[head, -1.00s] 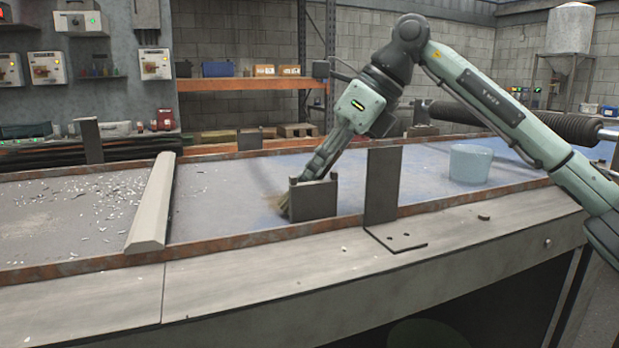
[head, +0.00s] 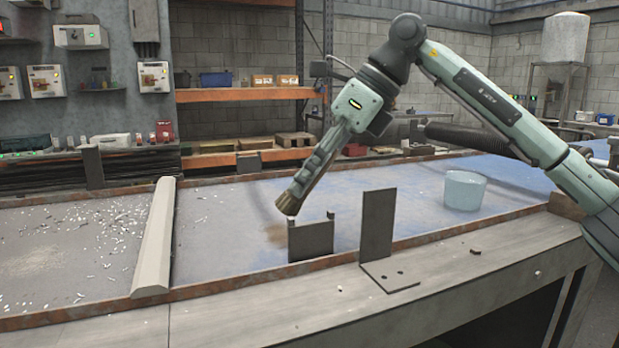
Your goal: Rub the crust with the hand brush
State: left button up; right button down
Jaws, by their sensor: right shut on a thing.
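The crust is a brownish patch (head: 275,234) on the blue-grey belt, just behind and left of a small dark bracket. My right gripper (head: 318,168) is shut on the hand brush (head: 290,203), whose bristles point down and left. The brush is tilted and its bristle end shows above the patch, apart from it as far as I can see. The bracket hides part of the belt near the patch. My left gripper is not in view.
A dark bracket (head: 311,240) and a taller angled plate (head: 378,225) stand at the near belt edge. A pale bar (head: 155,238) crosses the belt at left, with white chips beyond it. A translucent bluish tub (head: 465,190) stands on the right.

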notch_tip(320, 180, up, 3)
jog(key=p, duration=0.2)
jog(key=shift+p, duration=0.3)
jog(key=shift+f, duration=0.15)
dwell(0.3)
jog(key=shift+w+a+f+b, duration=0.1)
jog(key=shift+a+f+b, duration=0.2)
jog(key=shift+f+b, duration=0.45)
jog(key=shift+f, duration=0.1)
